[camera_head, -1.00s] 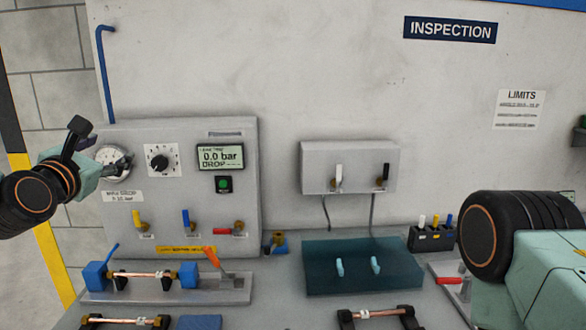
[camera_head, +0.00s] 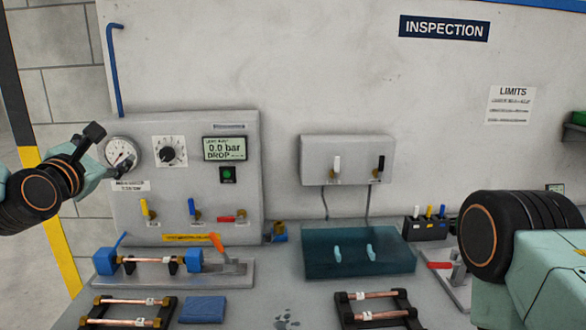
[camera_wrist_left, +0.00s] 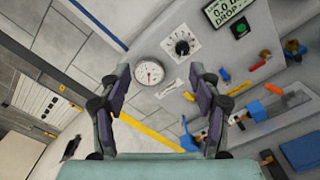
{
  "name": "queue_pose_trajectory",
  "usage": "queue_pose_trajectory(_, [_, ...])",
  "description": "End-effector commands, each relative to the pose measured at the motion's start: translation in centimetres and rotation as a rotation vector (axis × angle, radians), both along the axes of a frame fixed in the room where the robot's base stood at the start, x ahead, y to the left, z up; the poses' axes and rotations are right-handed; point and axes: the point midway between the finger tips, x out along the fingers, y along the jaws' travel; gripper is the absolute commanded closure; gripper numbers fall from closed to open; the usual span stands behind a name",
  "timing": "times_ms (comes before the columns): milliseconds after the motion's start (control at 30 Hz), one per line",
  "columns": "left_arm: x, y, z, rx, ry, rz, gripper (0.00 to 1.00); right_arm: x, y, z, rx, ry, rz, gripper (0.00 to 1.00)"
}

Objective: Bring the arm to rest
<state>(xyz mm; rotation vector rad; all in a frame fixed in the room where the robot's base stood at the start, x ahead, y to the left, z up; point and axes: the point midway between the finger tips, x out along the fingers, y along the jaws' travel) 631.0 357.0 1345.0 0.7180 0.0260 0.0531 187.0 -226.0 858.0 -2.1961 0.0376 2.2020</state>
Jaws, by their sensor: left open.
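My left gripper (camera_head: 110,148) is at the left of the head view, in front of the left edge of the grey test panel (camera_head: 240,130). Its two fingers are spread and nothing is between them. The left wrist view shows the same open, empty fingers (camera_wrist_left: 160,72) with the round gauge (camera_wrist_left: 149,72) beyond them. In the head view the gauge (camera_head: 121,153) is partly covered by a finger. My right arm enters at the right edge, but its gripper is not seen.
A copper tube (camera_head: 150,260) lies in the blue-ended fixture (camera_head: 225,274) below the panel. Racks with copper tubes (camera_head: 125,300) (camera_head: 370,296) stand at the front. A teal tray (camera_head: 320,262) sits mid-bench. A small switch box (camera_head: 345,150) hangs on the wall.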

Motion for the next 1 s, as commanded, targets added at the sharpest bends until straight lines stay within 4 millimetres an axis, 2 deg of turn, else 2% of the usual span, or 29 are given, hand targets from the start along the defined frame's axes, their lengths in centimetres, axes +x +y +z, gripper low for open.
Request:
queue_pose_trajectory(300, [-0.7,-0.9,-1.8,0.389,0.076,-0.023,0.36,0.0,0.0,0.0,0.0,0.0,0.0,1.0])
queue_pose_trajectory(367, [-1.1,-1.5,-2.7,0.503,0.104,-0.041,0.36,0.0,0.0,-0.1,0.0,0.0,0.0,1.0])
queue_pose_trajectory(467, [-1.8,-2.6,-6.1,0.71,0.173,-0.089,0.36,0.0,0.0,-0.7,0.0,0.0,0.0,1.0])
queue_pose_trajectory(567, [-2.8,-4.0,-10.7,0.921,0.251,-0.163,0.36,0.0,0.0,-1.6,0.0,0.0,0.0,1.0])
queue_pose_trajectory(767, [-6.6,-6.8,-22.4,1.335,0.414,-0.395,0.36,0.0,0.0,-3.9,0.0,0.0,0.0,1.0])
queue_pose_trajectory(800, [-7.6,-7.3,-24.9,1.406,0.441,-0.452,0.36,0.0,0.0,-4.4,0.0,0.0,0.0,1.0])
queue_pose_trajectory(867, [-9.2,-8.0,-28.4,1.505,0.477,-0.539,0.36,0.0,0.0,-5.2,0.0,0.0,0.0,1.0])
queue_pose_trajectory(1000, [-13.6,-9.4,-36.4,1.695,0.546,-0.761,0.36,0.0,0.0,-7.0,0.0,0.0,0.0,1.0])
